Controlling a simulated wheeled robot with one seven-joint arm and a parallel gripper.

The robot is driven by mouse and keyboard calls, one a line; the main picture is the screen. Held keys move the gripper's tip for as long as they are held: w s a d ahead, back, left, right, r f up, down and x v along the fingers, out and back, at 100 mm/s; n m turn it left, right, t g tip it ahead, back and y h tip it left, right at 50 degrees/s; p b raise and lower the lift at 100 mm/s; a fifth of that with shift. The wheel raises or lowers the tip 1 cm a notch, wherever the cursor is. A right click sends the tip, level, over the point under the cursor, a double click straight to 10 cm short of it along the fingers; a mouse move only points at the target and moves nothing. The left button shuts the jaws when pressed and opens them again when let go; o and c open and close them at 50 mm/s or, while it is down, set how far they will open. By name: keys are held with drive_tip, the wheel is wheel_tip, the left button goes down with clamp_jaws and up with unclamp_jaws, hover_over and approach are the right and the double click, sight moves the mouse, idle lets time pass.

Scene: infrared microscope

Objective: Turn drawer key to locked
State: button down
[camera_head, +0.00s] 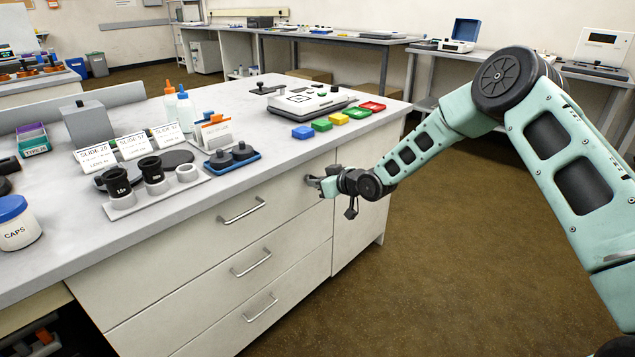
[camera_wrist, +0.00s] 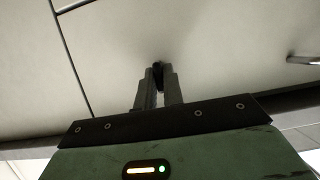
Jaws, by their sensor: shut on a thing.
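My gripper (camera_head: 318,183) is at the front of the white cabinet, near the upper right corner of the top drawer (camera_head: 232,212). In the wrist view my gripper (camera_wrist: 157,72) has its two fingers close together, shut on a small dark piece, the drawer key (camera_wrist: 158,68), against the pale drawer front (camera_wrist: 190,35). The fingers hide most of the key, and I cannot tell its turn angle. In the head view the key is hidden by the gripper.
Drawer handles (camera_head: 242,210) stick out left of my gripper. The counter (camera_head: 250,105) above holds colored blocks (camera_head: 321,125), a white instrument (camera_head: 303,101), eyepieces and slide labels. Open brown floor (camera_head: 440,250) lies to the right of the cabinet.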

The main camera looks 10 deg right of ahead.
drive_tip(key=c, duration=1.5)
unclamp_jaws()
drive_tip(key=p+v, duration=0.2)
drive_tip(key=v, duration=1.5)
drive_tip(key=shift+s+d, duration=0.15)
drive_tip(key=shift+s, duration=0.05)
